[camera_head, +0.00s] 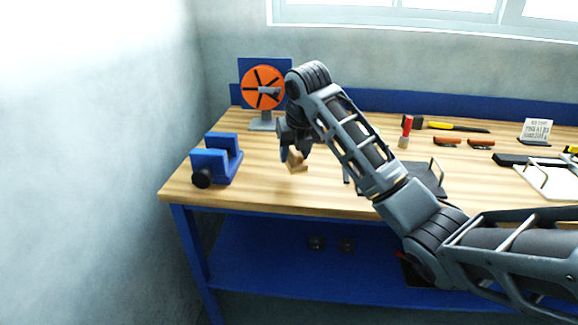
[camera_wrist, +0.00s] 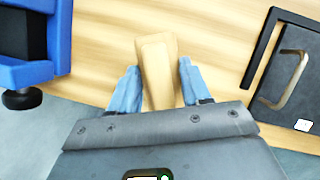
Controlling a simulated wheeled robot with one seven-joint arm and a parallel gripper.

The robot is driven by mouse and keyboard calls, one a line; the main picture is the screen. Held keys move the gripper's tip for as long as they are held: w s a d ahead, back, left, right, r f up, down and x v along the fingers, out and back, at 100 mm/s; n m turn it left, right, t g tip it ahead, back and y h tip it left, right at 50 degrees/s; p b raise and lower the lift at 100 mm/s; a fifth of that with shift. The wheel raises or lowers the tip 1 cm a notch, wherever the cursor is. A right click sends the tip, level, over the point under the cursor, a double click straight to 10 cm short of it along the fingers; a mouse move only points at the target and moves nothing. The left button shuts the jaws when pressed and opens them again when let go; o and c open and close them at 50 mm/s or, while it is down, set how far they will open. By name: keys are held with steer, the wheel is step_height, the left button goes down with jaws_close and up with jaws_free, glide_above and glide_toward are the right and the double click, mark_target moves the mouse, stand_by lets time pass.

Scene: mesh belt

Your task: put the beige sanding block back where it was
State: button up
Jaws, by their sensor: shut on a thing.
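The beige sanding block (camera_wrist: 157,75) is between the two blue-grey fingers of my gripper (camera_wrist: 157,88) in the wrist view. My gripper is shut on it. In the head view the block (camera_head: 296,160) shows below my gripper (camera_head: 290,148), over the left part of the wooden bench top. Whether the block touches the bench or hangs just above it I cannot tell. My arm hides part of the bench behind it.
A blue vise (camera_head: 216,160) stands to the left. An orange wheel device (camera_head: 263,88) stands behind. A dark tray with a handle (camera_head: 424,178) lies to the right, with several tools beyond it. The bench's front edge (camera_head: 270,205) is close.

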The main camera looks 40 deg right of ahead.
mark_target(290, 180)
steer(key=shift+w+a+f, duration=0.35)
steer(key=shift+w+f, duration=0.05)
steer(key=shift+w, duration=0.05)
steer(key=shift+f+p, duration=0.3)
steer(key=shift+f, duration=1.65)
steer(key=shift+f, duration=0.1)
steer(key=shift+f, duration=0.1)
steer(key=o, duration=0.9)
steer(key=shift+o, duration=0.2)
steer(key=shift+r, duration=0.25)
steer(key=v, duration=1.2)
